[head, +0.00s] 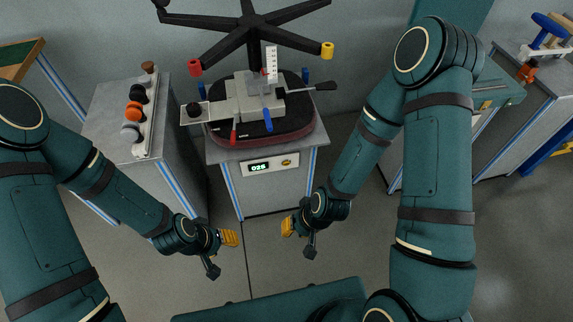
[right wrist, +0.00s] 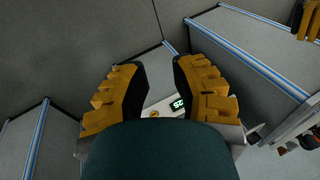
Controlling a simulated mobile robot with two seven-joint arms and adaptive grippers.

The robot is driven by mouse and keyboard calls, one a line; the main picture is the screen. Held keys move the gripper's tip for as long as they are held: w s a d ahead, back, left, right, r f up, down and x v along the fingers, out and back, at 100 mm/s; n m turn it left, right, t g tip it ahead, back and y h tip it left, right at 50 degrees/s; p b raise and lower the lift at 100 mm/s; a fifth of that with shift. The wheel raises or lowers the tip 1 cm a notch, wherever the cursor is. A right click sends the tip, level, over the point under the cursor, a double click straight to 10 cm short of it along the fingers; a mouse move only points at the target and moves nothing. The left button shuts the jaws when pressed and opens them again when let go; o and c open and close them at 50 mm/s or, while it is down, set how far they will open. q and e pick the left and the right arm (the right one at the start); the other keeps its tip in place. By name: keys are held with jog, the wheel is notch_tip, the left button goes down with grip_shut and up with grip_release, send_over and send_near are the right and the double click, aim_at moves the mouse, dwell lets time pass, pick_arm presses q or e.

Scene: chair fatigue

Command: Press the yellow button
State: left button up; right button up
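The yellow button (head: 286,162) is small and round. It sits on the white front panel (head: 258,168) of the middle cabinet, to the right of a lit display (head: 259,167). In the right wrist view the button (right wrist: 154,113) shows between my fingers, near the palm edge, beside the display (right wrist: 178,103). My right gripper (head: 289,227) is in front of the cabinet, below the button in the picture and apart from it. In the right wrist view its yellow fingers (right wrist: 160,80) stand apart with nothing between them. My left gripper (head: 229,238) is lower left of the panel; its opening is unclear.
An upturned chair base (head: 256,30) and seat with a lever mechanism (head: 255,101) rest on the middle cabinet (head: 272,200). A left cabinet (head: 110,115) carries several knobs. More cabinets stand at the right. Bare floor lies between my grippers.

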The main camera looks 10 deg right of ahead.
grip_shut()
dwell(1.0)
